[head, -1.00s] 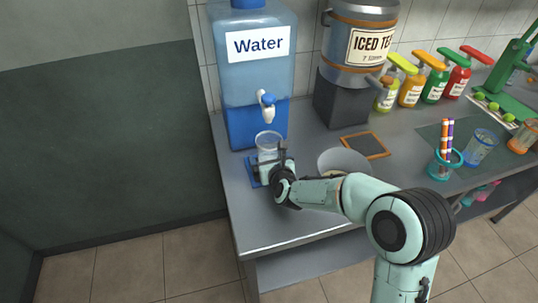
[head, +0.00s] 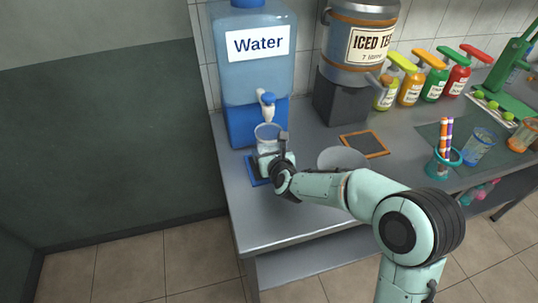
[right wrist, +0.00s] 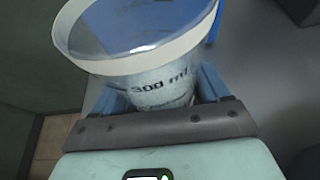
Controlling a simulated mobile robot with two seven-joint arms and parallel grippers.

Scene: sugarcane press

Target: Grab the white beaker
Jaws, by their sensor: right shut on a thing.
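The white beaker (head: 266,133) is a clear, pale cup. It stands upright over a blue tray (head: 255,176) in front of the water dispenser, just below its tap (head: 267,103). In the right wrist view the beaker (right wrist: 150,68) fills the upper middle and shows a white rim and "300 ml" lettering. My right gripper (head: 271,150) is shut on the beaker, with its fingers (right wrist: 165,92) at either side of its lower part. The beaker's base is hidden by the gripper. My left gripper is not in view.
The blue water dispenser (head: 247,122) stands directly behind. An iced tea dispenser (head: 357,50) is to the right. A round pale bowl (head: 343,158) and a framed slate (head: 364,144) lie on the grey counter (head: 260,225). Several pump bottles (head: 411,88) and cups stand further right.

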